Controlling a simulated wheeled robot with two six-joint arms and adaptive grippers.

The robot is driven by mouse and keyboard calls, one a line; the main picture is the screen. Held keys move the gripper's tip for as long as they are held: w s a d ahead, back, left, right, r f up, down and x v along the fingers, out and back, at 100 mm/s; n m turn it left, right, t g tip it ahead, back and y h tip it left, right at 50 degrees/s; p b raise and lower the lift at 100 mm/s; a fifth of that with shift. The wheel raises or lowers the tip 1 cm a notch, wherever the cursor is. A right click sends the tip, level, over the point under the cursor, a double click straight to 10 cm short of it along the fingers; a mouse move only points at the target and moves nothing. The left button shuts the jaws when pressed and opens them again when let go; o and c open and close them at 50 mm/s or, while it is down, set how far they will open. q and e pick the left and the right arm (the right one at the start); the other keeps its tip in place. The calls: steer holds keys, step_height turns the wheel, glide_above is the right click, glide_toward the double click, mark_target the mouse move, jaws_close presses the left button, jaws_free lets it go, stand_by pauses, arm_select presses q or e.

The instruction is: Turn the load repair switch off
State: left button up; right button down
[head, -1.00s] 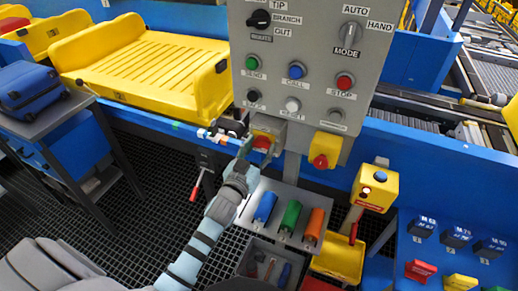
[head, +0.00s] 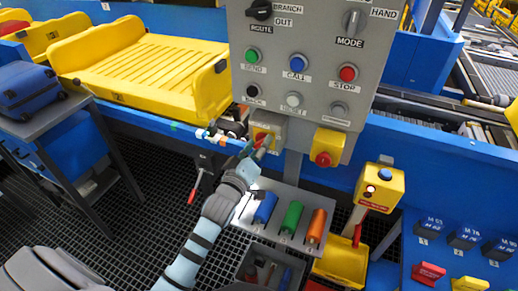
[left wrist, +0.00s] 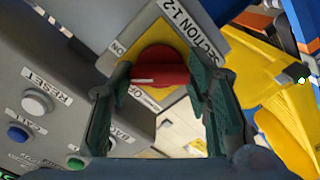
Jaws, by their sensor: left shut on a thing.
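A red rotary knob (left wrist: 160,68) sits on a yellow plate (left wrist: 185,28) in the left wrist view. The plate's lettering reads "SECTION 1-2" and "ON". A white mark shows on the knob's left part. The same yellow-faced switch box (head: 270,128) hangs below the grey panel in the head view, with its knob partly hidden by my gripper. My left gripper (head: 260,148) is shut on the red knob, with one finger on each side of it in the left wrist view (left wrist: 161,92). No label reading "load repair" is legible. My right gripper is not in view.
The grey panel (head: 320,75) with buttons and selectors stands just above. A second red knob (head: 323,159) on a yellow box is to the right. A tool tray (head: 262,228) with coloured cylinders lies below. A yellow push-button box (head: 380,187) stands farther right.

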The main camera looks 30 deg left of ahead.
arm_select(q)
steer(key=n, duration=0.4)
steer(key=shift+n+b, duration=0.3)
steer(key=shift+b, duration=0.05)
steer(key=shift+n, duration=2)
steer(key=o, duration=1.2)
steer(key=shift+c, duration=0.2)
steer(key=shift+s, duration=0.1)
steer(key=s, duration=1.2)
steer(key=shift+d, duration=0.35)
steer(key=shift+w, duration=0.1)
